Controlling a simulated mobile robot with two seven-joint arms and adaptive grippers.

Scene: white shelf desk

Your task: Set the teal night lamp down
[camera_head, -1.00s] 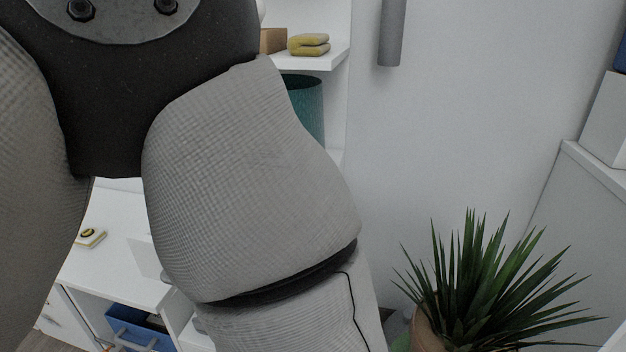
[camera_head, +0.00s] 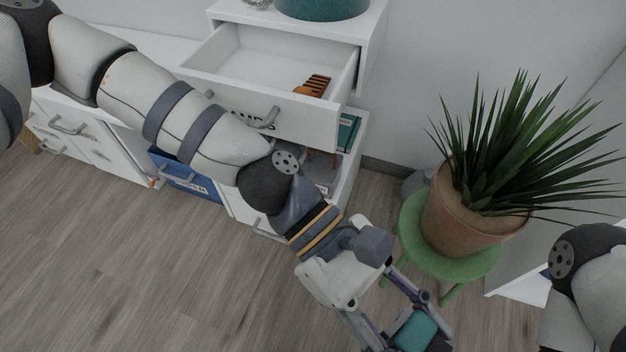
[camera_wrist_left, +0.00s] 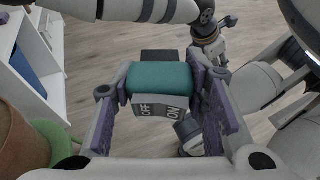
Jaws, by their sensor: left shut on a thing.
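The teal night lamp (camera_wrist_left: 160,76) is a small rounded teal block with a grey face lettered OFF and ON, and a dark part behind it. My left gripper (camera_wrist_left: 160,92) is shut on it, with the purple fingers at its two sides. In the head view the lamp (camera_head: 416,331) is in the left gripper (camera_head: 405,325) at the bottom edge, held in the air beyond the green stool's front. A dark gripper-like part of my other arm (camera_wrist_left: 210,38) shows small in the wrist view; its jaws are too small to judge.
An open white drawer (camera_head: 225,95), its label partly hidden and ending in AMPS, holds an orange slotted object (camera_head: 312,86). A potted plant (camera_head: 468,215) stands on a green stool (camera_head: 460,266). A blue bin (camera_head: 185,178) sits under the desk. Wood floor (camera_head: 120,260) is clear.

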